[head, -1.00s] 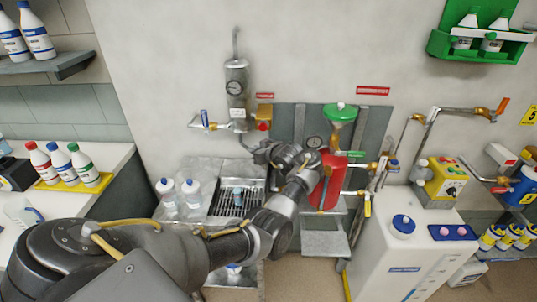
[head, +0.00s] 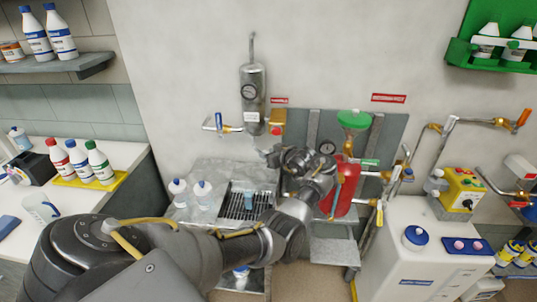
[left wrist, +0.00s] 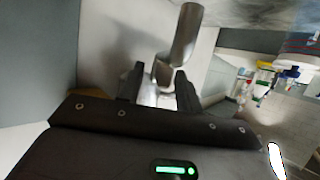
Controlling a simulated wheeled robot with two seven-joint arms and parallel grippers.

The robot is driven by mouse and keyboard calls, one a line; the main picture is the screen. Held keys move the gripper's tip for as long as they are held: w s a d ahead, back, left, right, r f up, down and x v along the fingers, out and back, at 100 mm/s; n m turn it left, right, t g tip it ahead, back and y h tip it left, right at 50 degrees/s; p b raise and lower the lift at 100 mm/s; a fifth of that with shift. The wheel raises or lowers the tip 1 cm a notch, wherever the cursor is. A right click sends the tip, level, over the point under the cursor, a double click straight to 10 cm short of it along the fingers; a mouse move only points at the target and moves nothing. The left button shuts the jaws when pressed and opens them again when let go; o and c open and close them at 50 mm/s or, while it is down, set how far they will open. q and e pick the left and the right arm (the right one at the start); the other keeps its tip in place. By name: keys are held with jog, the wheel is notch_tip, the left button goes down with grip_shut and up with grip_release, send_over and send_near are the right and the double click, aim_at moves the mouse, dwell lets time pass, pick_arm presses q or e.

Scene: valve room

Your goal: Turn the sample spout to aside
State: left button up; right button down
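The sample spout, a bent bare-metal tube, shows in the left wrist view (left wrist: 184,35). It reaches down between the two dark fingers of my left gripper (left wrist: 161,82). The fingers stand apart on either side of it, and a small gap seems to show at the left finger. I see no clear grip on it. In the head view my left gripper (head: 270,156) is at the wall below the orange and red valve fitting (head: 277,122). My wrist hides much of the spout there. My right gripper is not in view.
A red vessel (head: 346,188) with a green funnel (head: 354,119) stands right of my wrist. A drain grate (head: 238,208) and two clear bottles (head: 203,192) sit below. A white tank (head: 408,262) is at right.

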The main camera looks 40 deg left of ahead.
pick_arm(q)
jog(key=b+v, duration=0.1)
jog(key=v, duration=0.9)
jog(key=shift+d, duration=0.3)
jog(key=shift+r, duration=0.15)
